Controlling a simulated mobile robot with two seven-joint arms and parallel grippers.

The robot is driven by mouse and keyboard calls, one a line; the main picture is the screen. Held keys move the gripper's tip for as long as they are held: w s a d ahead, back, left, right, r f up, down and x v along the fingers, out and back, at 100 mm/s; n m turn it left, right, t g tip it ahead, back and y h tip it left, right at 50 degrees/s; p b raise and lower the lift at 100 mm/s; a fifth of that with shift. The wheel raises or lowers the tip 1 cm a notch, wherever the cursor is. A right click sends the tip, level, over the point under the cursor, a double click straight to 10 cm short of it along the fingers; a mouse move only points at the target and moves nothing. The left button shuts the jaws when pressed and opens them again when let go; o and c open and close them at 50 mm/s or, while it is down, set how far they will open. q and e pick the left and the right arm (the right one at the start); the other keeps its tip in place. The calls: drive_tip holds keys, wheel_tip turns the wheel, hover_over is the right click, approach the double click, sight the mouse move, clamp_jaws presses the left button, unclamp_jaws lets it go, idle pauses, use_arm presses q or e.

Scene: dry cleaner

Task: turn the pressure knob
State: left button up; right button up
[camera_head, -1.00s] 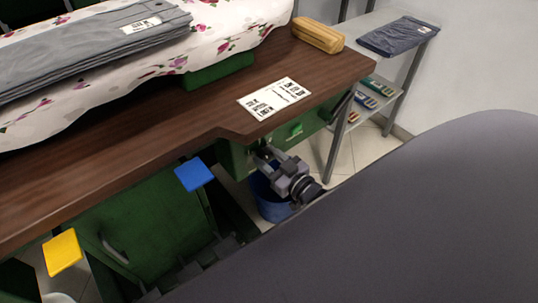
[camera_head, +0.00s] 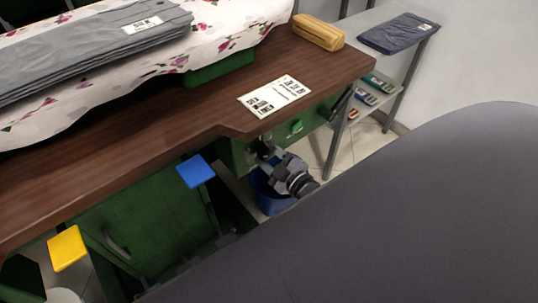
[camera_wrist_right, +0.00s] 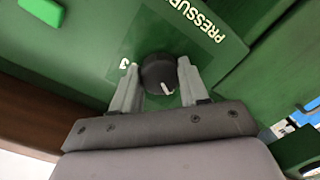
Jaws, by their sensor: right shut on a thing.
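The pressure knob (camera_wrist_right: 159,73) is a round black dial with a white pointer mark, on a green panel (camera_wrist_right: 100,45) with the white word "PRESSURE". In the right wrist view my right gripper (camera_wrist_right: 160,85) has a finger on each side of the knob and is shut on it. The pointer is towards the lower right of the dial in that view. In the head view the right gripper (camera_head: 266,153) reaches the green box under the table edge, where the knob is mostly hidden. My left gripper is not in view.
A brown wooden table (camera_head: 150,138) overhangs the panel, with an instruction sheet (camera_head: 274,96) on top. A blue pedal (camera_head: 195,171) and a yellow pedal (camera_head: 67,248) stand out at the front. A blue bin (camera_head: 268,195) is below the gripper. A shelf rack stands at right.

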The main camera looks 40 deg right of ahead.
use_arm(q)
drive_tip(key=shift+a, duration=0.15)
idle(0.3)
use_arm(e)
drive_tip(key=o, duration=1)
drive_tip(key=shift+o, duration=0.2)
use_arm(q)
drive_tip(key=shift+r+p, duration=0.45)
use_arm(e)
drive_tip(key=s, duration=0.7)
drive_tip(key=shift+d+r, duration=0.2)
drive_tip(key=shift+d, duration=0.05)
drive_tip(key=s+a+m+g+y, duration=0.1)
drive_tip(key=s+a+m+g, duration=0.65)
drive_tip(key=s+a, duration=0.4)
use_arm(q)
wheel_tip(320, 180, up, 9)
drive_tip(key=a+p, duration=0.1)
drive_tip(key=p, duration=1.1)
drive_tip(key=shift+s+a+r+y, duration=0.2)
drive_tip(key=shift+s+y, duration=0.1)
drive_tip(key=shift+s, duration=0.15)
use_arm(e)
wheel_tip(320, 180, up, 8)
drive_tip(key=d, duration=0.1)
drive_tip(key=shift+d, duration=0.3)
